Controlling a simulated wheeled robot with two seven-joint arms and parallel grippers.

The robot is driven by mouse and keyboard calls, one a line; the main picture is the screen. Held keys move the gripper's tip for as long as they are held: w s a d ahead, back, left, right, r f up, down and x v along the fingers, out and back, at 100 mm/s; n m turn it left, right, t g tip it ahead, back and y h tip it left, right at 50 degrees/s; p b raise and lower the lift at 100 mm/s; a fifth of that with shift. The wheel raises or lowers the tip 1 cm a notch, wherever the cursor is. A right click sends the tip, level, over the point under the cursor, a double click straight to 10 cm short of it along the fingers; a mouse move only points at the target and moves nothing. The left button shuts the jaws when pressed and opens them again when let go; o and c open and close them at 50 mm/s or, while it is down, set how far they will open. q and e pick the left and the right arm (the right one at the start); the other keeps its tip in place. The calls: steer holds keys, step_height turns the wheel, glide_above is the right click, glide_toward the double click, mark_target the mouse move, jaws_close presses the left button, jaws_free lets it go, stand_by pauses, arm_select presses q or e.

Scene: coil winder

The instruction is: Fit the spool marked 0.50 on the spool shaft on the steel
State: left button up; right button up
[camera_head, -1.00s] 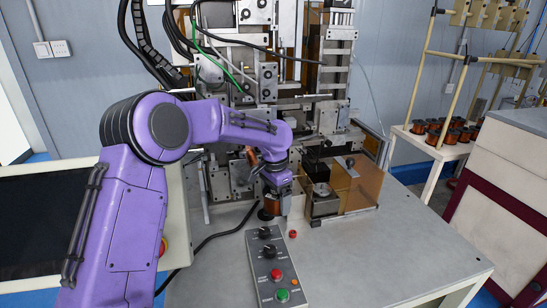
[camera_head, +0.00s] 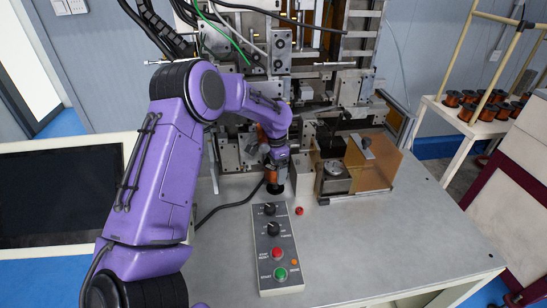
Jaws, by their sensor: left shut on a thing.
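My left gripper (camera_head: 277,164) points down at the front of the winding machine, just behind the control panel. It is shut on a small copper-coloured spool (camera_head: 272,177), which shows only in part below the jaws. A black round base (camera_head: 275,189) shows directly under the spool; I cannot tell whether the two touch. No 0.50 marking can be read. Another copper-coloured piece (camera_head: 262,133) shows beside my left forearm, partly hidden by it. The spool shaft cannot be made out. My right gripper is not in view.
A control panel (camera_head: 269,228) with knobs and red and green buttons lies in front. A small red button (camera_head: 299,211) sits to its right. A steel block (camera_head: 333,177) and amber guard (camera_head: 376,166) stand further right. A rack (camera_head: 455,108) holds several copper spools. The front-right tabletop is clear.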

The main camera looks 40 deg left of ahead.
arm_select(q)
steer(key=shift+w+f, duration=0.15)
steer(key=shift+w, duration=0.35)
steer(key=shift+s+r, duration=0.35)
steer(key=shift+s, duration=0.35)
steer(key=shift+w+f, duration=0.4)
steer(key=shift+f, duration=0.2)
steer(key=shift+s+f, duration=0.1)
steer(key=shift+s, duration=0.05)
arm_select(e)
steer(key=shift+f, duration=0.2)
arm_select(q)
steer(key=shift+f+b, duration=0.1)
steer(key=shift+b, duration=0.2)
steer(key=shift+f, duration=0.65)
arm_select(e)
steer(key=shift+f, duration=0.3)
arm_select(q)
steer(key=shift+f+b, duration=0.35)
steer(key=shift+b, duration=0.05)
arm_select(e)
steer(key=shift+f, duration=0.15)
arm_select(q)
steer(key=shift+f, duration=0.35)
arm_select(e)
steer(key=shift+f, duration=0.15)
